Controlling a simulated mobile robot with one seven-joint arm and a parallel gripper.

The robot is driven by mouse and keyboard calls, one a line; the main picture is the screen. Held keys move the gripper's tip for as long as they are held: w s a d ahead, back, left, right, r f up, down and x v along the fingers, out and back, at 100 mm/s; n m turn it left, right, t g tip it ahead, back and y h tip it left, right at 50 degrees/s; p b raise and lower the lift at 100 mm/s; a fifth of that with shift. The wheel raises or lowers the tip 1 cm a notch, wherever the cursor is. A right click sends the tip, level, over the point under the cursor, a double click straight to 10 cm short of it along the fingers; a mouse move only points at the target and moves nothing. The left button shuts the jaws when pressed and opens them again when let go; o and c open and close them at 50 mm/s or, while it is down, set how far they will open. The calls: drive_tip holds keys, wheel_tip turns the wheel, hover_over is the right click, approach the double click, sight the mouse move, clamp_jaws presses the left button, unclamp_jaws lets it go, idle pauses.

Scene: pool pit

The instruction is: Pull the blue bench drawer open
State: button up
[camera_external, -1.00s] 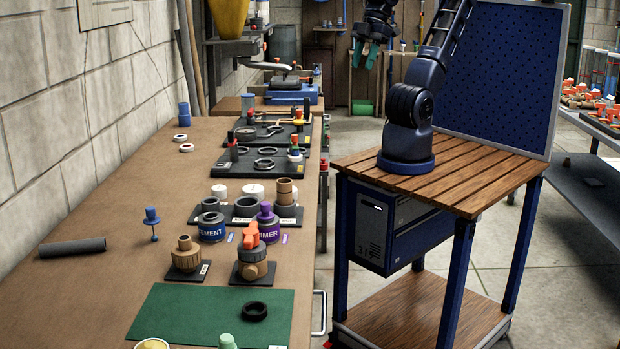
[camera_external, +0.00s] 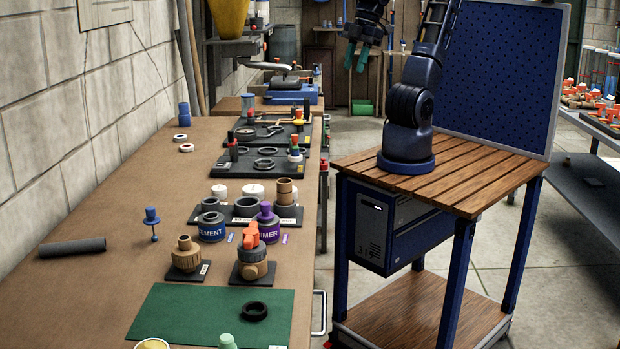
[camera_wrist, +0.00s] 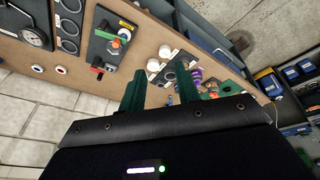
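My gripper (camera_external: 356,62) has green fingers and hangs from the raised arm above the floor, to the right of the bench's far end. In the wrist view my gripper (camera_wrist: 178,82) has its fingers wide apart with nothing held between them. The long brown-topped bench (camera_external: 110,265) runs along the left wall. A silver bar handle (camera_external: 319,312) sticks out from its right side near the front. The drawer face behind that handle is turned away, so its colour does not show. My gripper is far from this handle.
Pipe fittings and cans stand on the bench around a green mat (camera_external: 170,315). The wrist view shows blue bins (camera_wrist: 300,70) at the right. A blue pegboard (camera_external: 510,80) stands right of my arm. Floor shows between the bench and my base.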

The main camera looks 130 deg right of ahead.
drive_tip(key=w+a+f+n+g+h, duration=0.1)
drive_tip(key=w+a+f+h, duration=0.3)
drive_tip(key=w, duration=0.5)
drive_tip(key=w+a+f+n+h, duration=0.1)
drive_tip(key=w+a+f, duration=0.45)
drive_tip(key=w, duration=0.25)
drive_tip(key=w+a+f+n+g+h, duration=0.1)
drive_tip(key=w+a+f+h, duration=0.3)
drive_tip(key=w, duration=0.5)
drive_tip(key=w+a+f+n+t, duration=0.2)
drive_tip(key=a+f+t, duration=0.1)
drive_tip(key=a+f, duration=0.6)
drive_tip(key=w+a+f+n+t+h, duration=0.1)
drive_tip(key=w+a+f+n+t, duration=0.15)
drive_tip(key=a+f, duration=0.75)
drive_tip(key=w+a+f+n+t, duration=0.15)
drive_tip(key=a+f+t, duration=0.35)
drive_tip(key=f, duration=0.7)
drive_tip(key=x, duration=0.9)
drive_tip(key=shift+w+f+g, duration=0.25)
drive_tip(key=shift+w+g, duration=0.15)
drive_tip(key=shift+g, duration=0.05)
drive_tip(key=shift+a, duration=0.1)
clamp_jaws()
